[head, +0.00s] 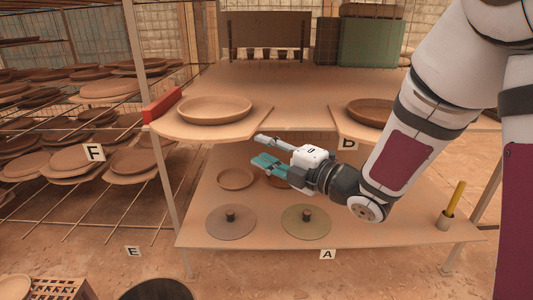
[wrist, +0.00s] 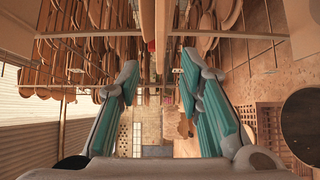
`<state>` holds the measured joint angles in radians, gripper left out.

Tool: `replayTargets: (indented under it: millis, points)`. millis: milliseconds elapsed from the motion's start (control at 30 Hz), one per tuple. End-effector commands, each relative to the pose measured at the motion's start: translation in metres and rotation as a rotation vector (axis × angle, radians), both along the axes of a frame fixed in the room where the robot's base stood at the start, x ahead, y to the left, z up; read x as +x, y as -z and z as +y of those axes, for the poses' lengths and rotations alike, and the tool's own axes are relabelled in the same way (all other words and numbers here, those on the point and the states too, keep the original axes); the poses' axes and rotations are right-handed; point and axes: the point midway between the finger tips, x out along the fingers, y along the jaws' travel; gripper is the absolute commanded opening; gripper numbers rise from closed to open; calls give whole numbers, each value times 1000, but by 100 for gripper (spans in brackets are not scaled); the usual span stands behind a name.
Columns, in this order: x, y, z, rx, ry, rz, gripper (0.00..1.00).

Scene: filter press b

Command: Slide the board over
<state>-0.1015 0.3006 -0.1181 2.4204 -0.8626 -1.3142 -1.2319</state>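Two tan boards with rounded front ends lie on the upper deck (head: 300,88). The left board (head: 192,131) carries a wide shallow clay dish (head: 215,109) and overhangs the front edge. The right board (head: 350,127) carries another clay dish (head: 370,111), partly hidden by my arm. My gripper (head: 257,149) points left, one finger above the other, in front of the deck and lower right of the left board. Its fingers are apart and empty. In the wrist view, a tan edge (wrist: 147,40) lies ahead, in line with the gap between the fingers (wrist: 157,78); contact is not visible.
A red block (head: 162,105) stands at the left board's left side. Below are a lower shelf (head: 267,233) with round discs and dishes, and a cup with a yellow stick (head: 447,217). A wire rack of clay plates (head: 70,150) fills the left.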

Motion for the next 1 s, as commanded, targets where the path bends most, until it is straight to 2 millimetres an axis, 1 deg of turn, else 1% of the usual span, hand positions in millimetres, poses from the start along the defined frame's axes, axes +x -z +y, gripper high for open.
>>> replayTargets:
  millis: [133, 267, 700, 900, 1000]
  points:
    - [3, 0, 4, -1, -1, 1, 33]
    - [14, 1, 15, 1, -2, 1, 33]
    - [67, 1, 72, 1, -2, 1, 33]
    - [85, 1, 91, 0, -1, 0, 33]
    - [91, 1, 96, -1, 0, 1, 33]
